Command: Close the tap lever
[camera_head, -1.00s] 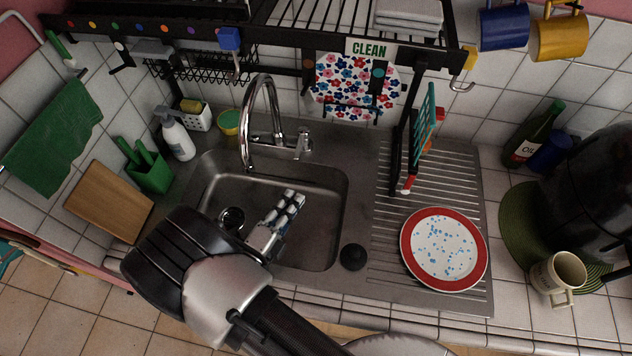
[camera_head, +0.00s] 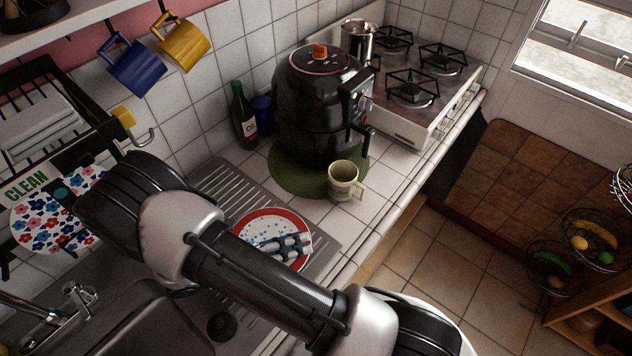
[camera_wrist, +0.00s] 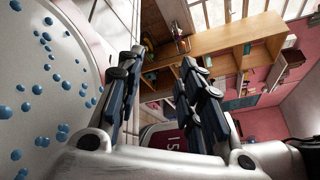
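The chrome tap (camera_head: 30,308) is at the lower left of the head view, partly cut off by the picture edge. Its lever (camera_head: 80,296) shows at the right end of the tap; I cannot tell whether it is open or closed, and no water is visible. My gripper (camera_head: 302,244) is over the red-rimmed plate on the drainboard, well to the right of the tap. In the wrist view my gripper (camera_wrist: 162,58) has its two fingers apart with nothing between them. The tap is not in the wrist view.
The spotted plate (camera_head: 262,222) is close to my gripper and fills the left of the wrist view (camera_wrist: 40,95). A beige mug (camera_head: 343,182) and a black air fryer (camera_head: 318,105) stand on a green mat (camera_head: 290,178). The sink (camera_head: 130,325) is partly behind my arm.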

